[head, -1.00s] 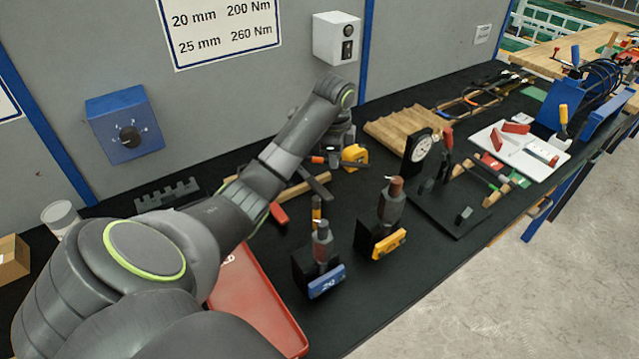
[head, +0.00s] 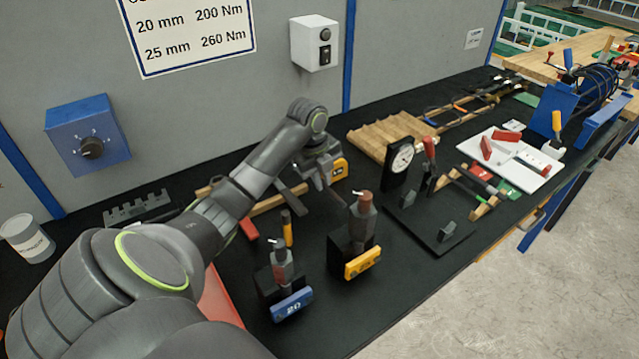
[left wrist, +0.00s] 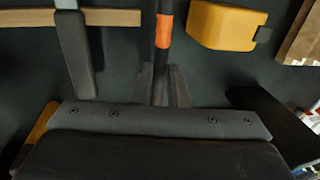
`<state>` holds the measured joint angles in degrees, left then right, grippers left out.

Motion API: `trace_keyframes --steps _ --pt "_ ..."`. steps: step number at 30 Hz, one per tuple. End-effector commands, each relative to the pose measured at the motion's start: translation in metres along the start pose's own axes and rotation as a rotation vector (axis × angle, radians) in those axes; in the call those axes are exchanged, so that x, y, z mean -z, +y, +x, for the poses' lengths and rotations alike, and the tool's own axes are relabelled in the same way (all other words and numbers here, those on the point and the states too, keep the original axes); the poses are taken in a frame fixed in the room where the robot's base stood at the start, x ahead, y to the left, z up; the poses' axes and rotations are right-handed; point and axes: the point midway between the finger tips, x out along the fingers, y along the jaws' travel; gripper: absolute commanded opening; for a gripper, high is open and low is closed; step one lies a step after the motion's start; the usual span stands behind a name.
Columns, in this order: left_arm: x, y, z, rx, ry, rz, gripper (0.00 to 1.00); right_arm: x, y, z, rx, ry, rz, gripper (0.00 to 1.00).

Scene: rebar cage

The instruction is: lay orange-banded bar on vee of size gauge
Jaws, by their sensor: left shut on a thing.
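My left gripper (head: 330,190) points down over the black bench mat, just left of the yellow tape measure. In the left wrist view the fingers (left wrist: 162,88) are closed around a dark bar with an orange band (left wrist: 164,32). The bar is mostly hidden in the head view. What looks like the size gauge, a white dial (head: 402,158) on a black plate (head: 425,232) with small dark blocks (head: 447,231), stands to the right of the gripper, apart from it. The vee shape cannot be made out. My right gripper is not in view.
Blue-labelled (head: 291,305) and yellow-labelled (head: 362,262) tool stands are in front. The yellow tape measure (head: 340,169) and a wooden strip (head: 268,205) lie close to the gripper. A ridged wooden block (head: 385,135) is behind the dial. A grey notched rack (head: 137,207) stands back left.

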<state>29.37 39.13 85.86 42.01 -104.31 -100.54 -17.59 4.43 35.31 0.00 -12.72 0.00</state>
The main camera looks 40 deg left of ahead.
Motion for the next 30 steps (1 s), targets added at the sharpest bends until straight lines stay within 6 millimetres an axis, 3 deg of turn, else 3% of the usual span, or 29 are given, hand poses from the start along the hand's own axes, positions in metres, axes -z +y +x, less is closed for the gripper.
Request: trace_keyframes --steps 6,18,19,23,30 --pt "0.001 0.006 0.029 -0.001 0.001 0.0 0.0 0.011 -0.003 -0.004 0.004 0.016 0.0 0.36" --pt "0.0 0.007 0.035 0.0 -0.001 0.0 0.0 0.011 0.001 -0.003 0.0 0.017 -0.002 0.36" --pt "0.0 0.007 0.035 -0.001 0.0 0.0 0.18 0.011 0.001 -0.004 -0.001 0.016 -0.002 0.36" --pt "0.0 0.007 0.035 -0.001 0.0 -0.001 0.35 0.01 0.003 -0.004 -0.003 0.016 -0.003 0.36" --pt "0.0 0.008 0.035 -0.003 0.0 -0.001 0.36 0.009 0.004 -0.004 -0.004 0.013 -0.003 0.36"
